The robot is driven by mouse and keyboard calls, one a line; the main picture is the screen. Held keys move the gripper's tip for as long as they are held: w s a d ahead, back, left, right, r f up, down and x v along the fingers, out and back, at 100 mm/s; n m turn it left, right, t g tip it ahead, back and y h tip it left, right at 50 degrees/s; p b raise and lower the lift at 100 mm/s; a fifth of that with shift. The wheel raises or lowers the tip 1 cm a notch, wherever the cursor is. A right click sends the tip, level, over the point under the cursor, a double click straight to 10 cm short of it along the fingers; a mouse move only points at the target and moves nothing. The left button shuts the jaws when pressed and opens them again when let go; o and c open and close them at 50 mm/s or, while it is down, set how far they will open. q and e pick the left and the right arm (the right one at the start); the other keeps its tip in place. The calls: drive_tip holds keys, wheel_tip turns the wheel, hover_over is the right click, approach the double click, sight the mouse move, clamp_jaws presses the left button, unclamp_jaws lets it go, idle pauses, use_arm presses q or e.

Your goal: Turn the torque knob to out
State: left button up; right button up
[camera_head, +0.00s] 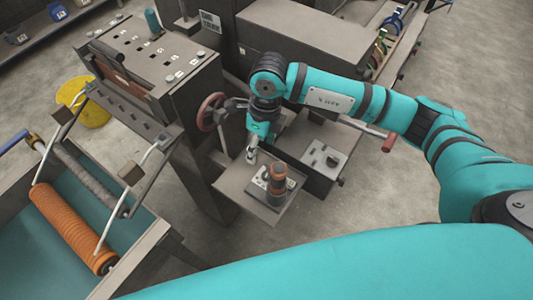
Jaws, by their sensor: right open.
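A dark knob (331,161) sits on a pale panel further right. No readable label shows which of these is the torque knob, and its setting cannot be read. My left gripper is not in view.
A red handwheel (212,112) stands close left of my right gripper. A grey machine cabinet (150,60) with several switches is at upper left. An orange roller (72,228) lies in the lower-left frame. A red-tipped bar (389,142) sticks out below my forearm.

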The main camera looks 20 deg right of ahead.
drive_tip(key=d+n, duration=0.2)
drive_tip(key=h+p, duration=0.1)
drive_tip(key=p, duration=0.4)
approach(269, 172)
drive_tip(key=f, duration=0.8)
drive_tip(key=shift+s+a, duration=0.25)
drive_tip(key=shift+f, duration=0.45)
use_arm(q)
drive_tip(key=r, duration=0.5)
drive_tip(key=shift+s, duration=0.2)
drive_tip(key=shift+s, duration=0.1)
use_arm(e)
drive_tip(key=shift+c, duration=0.2)
drive_tip(key=c, duration=1.1)
drive_tip(key=shift+n, duration=0.3)
